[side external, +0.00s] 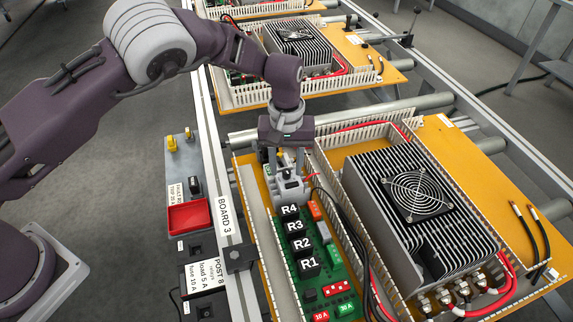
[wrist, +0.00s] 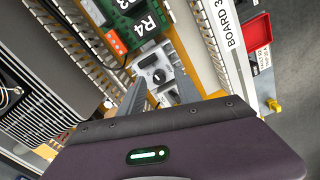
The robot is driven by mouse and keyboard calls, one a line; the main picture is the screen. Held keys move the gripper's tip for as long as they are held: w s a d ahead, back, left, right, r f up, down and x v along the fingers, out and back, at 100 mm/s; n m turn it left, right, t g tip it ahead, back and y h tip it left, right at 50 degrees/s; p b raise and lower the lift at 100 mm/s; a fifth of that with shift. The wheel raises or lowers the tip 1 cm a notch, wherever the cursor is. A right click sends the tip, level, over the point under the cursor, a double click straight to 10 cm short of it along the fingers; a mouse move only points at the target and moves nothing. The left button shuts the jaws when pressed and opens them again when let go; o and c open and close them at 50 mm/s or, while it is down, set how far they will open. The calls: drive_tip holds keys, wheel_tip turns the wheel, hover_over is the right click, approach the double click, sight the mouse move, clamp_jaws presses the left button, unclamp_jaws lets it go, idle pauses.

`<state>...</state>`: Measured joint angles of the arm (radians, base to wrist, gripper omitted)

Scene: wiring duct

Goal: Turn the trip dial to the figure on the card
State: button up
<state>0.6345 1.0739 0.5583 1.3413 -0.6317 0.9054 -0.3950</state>
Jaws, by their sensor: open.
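The trip dial (wrist: 158,76) is a small dark round knob on a pale grey relay housing (wrist: 150,60) in the wrist view. In the side external view the housing (side external: 291,190) sits at the far end of the green board, behind R4. My gripper (wrist: 162,80) is open, pointing down, with one finger on each side of the dial; I cannot tell if they touch it. In the side external view my gripper (side external: 286,160) is over the housing and hides part of it. A white card (side external: 178,194) left of the rail mentions a trip figure, too small to read surely.
Black relays R1 to R4 (side external: 303,244) stand on the green board (side external: 335,285). A finned heatsink with a fan (side external: 418,193) rises to the right, beyond slotted white duct (side external: 330,175) and cables.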

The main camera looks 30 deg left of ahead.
sight(287, 171)
drive_tip(key=shift+f, duration=0.25)
clamp_jaws()
drive_tip(key=shift+m, duration=0.8)
unclamp_jaws()
wheel_tip(287, 171, up, 7)
drive_tip(key=shift+r, duration=0.1)
